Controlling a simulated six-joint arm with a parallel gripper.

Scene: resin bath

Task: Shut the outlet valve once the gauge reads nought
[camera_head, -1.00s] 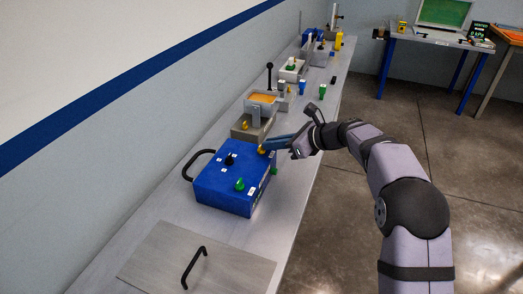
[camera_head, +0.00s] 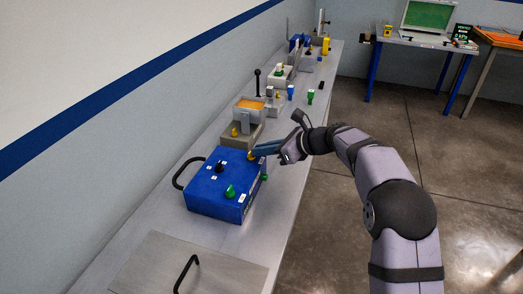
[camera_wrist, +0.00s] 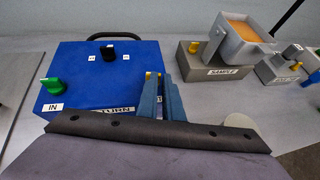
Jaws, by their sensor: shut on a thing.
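A blue valve box (camera_head: 211,194) lies on the bench, and its top fills the left of the wrist view (camera_wrist: 75,75). It carries a green knob (camera_wrist: 52,86) by an "IN" label, a black knob (camera_wrist: 108,53) between small labels, and a yellow knob (camera_head: 251,155) at its far right corner. My gripper (camera_wrist: 158,76) is shut on the yellow knob, whose yellow shows between the blue fingers. The fingers hide most of this knob. A label with part of a word ending in "TURN" is partly covered by my gripper's body. I cannot make out a gauge reading.
A grey block (camera_wrist: 196,67) labelled "SAMPLE", with an orange-filled tray (camera_wrist: 240,32), stands close right of my fingers. A black handle (camera_head: 184,172) is at the box's left. A flat plate with a handle (camera_head: 187,270) lies in front.

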